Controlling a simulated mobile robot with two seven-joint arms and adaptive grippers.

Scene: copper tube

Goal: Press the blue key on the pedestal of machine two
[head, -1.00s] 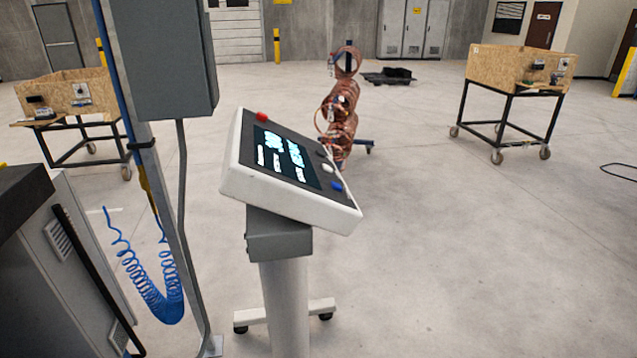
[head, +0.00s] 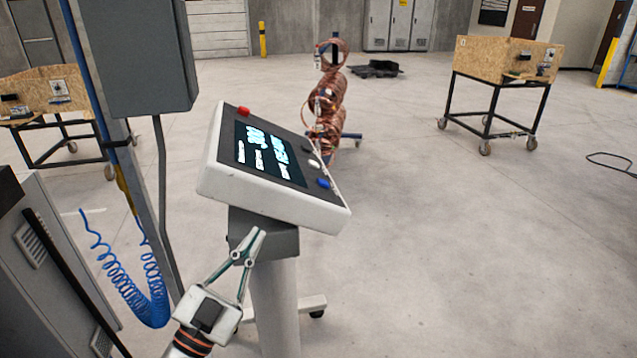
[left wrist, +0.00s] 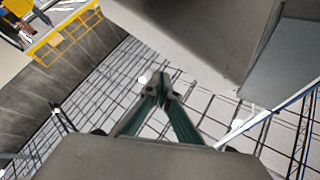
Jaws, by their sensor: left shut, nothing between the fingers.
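The pedestal (head: 275,295) carries a tilted white control panel (head: 270,200) with a lit dark screen. The blue key (head: 323,183) is on the panel's right side, near its lower right corner. A white key and a dark key are beside it, and a red button (head: 244,110) is at the top left. My left gripper (head: 258,232) is shut and empty, in front of the pedestal's neck and below the panel's lower edge, apart from the blue key. In the left wrist view its fingertips (left wrist: 161,86) meet, with a pale panel underside above. My right gripper is out of view.
A grey box (head: 145,55) on a post and a coiled blue hose (head: 150,290) stand left of the pedestal. A grey cabinet (head: 45,270) is at the left edge. Copper coils (head: 325,105) stand behind the panel.

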